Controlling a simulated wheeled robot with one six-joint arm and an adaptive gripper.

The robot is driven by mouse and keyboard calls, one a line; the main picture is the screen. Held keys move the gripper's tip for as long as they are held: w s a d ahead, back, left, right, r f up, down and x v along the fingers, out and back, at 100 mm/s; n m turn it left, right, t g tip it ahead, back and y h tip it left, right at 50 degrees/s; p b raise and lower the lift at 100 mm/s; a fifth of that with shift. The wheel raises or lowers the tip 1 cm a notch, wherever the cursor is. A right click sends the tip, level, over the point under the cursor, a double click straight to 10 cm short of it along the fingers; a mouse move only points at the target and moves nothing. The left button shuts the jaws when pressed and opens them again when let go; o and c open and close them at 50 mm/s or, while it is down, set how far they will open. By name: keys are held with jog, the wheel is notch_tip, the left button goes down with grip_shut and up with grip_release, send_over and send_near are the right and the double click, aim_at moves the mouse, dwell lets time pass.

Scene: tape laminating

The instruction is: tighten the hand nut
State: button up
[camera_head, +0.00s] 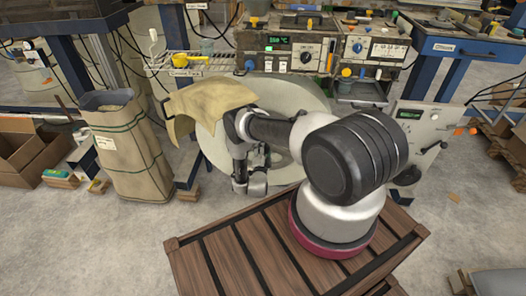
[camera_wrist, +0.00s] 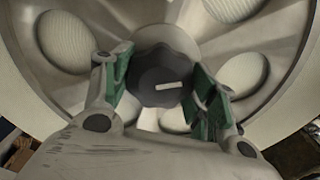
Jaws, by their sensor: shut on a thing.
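The hand nut (camera_wrist: 158,66) is a dark, lobed knob with a pale bar mark on its face, at the hub of a large pale reel (camera_wrist: 75,92) with round openings. My gripper (camera_wrist: 164,80) has its two green-padded fingers on either side of the nut and is shut on it. In the head view the pale reel (camera_head: 309,92) stands upright behind my arm. There my arm hides the hub and the nut, and the fingertips cannot be made out.
A tan sheet (camera_head: 207,104) drapes over the reel's upper left. A control panel (camera_head: 290,55) with knobs and a green display stands behind. A tall bag (camera_head: 128,150) and a cardboard box (camera_head: 28,150) are at left. A blue workbench (camera_head: 465,45) is at back right.

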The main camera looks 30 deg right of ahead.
jog(key=m, duration=0.5)
jog(key=shift+m, duration=2.6)
jog(key=shift+s+f, duration=0.1)
jog(key=o, duration=1)
jog(key=shift+o, duration=0.2)
jog(key=v, duration=1.2)
